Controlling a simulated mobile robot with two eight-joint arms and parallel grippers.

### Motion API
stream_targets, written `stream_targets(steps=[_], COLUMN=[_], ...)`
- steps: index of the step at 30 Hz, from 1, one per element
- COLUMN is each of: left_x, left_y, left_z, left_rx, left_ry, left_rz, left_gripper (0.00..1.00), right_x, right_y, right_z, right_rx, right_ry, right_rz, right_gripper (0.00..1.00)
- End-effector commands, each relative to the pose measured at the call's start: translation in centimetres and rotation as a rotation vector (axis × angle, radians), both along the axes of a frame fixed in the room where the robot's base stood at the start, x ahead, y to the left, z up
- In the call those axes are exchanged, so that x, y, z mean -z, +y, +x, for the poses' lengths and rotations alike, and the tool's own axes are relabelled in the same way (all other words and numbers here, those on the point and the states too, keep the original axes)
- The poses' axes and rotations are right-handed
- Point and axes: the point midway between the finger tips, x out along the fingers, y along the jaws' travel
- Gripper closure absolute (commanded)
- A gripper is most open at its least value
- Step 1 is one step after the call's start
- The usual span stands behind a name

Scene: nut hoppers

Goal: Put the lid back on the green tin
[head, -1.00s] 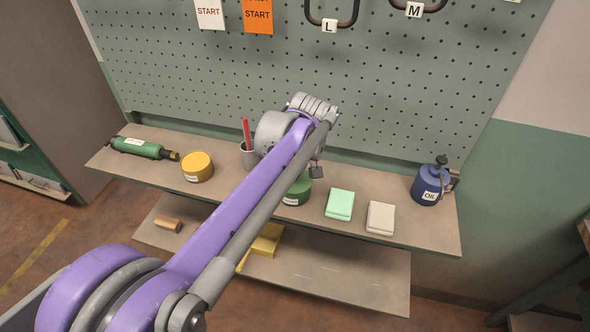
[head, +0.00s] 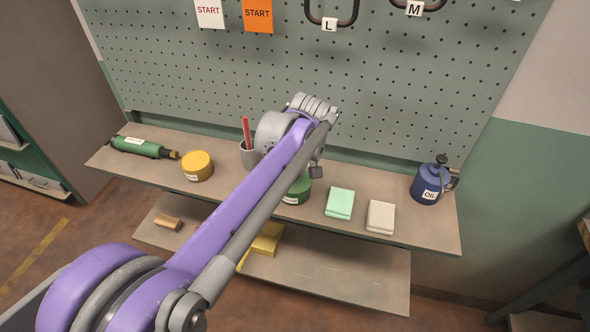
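The green tin (head: 300,191) stands on the upper shelf, partly hidden behind my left arm. Its upper left side and most of its top are covered, so I cannot tell whether a lid is on it. No separate green lid shows. My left arm comes in from the lower left. A small grey end piece of my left gripper (head: 317,172) hangs just above and right of the tin. The rest of that gripper is hidden behind the arm, so its opening cannot be seen. My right gripper is out of view.
The upper shelf (head: 427,228) also holds a green tube (head: 136,147), a yellow tin (head: 197,167), a grey cup (head: 249,155) with a red stick, mint cloths (head: 340,202), cream cloths (head: 380,216) and a blue oil can (head: 428,188). A pegboard (head: 400,90) stands behind.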

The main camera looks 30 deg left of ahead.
Motion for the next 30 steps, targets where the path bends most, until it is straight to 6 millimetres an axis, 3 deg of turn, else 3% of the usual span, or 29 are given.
stream_targets(steps=[14, 15, 18, 20, 26, 30], left_x=[0.04, 0.04, 0.04, 0.04, 0.04, 0.05], left_y=[0.0, 0.0, 0.0, 0.0, 0.0, 0.0], left_z=[-0.01, -0.01, -0.01, -0.01, -0.01, -0.01], left_rx=[0.0, 0.0, 0.0, 0.0, 0.0, 0.0], left_ry=[0.0, 0.0, 0.0, 0.0, 0.0, 0.0], left_rz=[0.0, 0.0, 0.0, 0.0, 0.0, 0.0], left_gripper=[1.0, 0.64, 0.46, 0.35, 0.34, 0.13], right_x=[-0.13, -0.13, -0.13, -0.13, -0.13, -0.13], right_y=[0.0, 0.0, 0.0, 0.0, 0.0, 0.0], right_z=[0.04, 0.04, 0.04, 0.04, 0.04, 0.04], right_rx=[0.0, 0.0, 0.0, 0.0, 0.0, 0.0], right_ry=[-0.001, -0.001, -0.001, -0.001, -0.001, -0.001], right_rz=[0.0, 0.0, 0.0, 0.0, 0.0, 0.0], right_gripper=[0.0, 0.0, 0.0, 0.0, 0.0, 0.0])
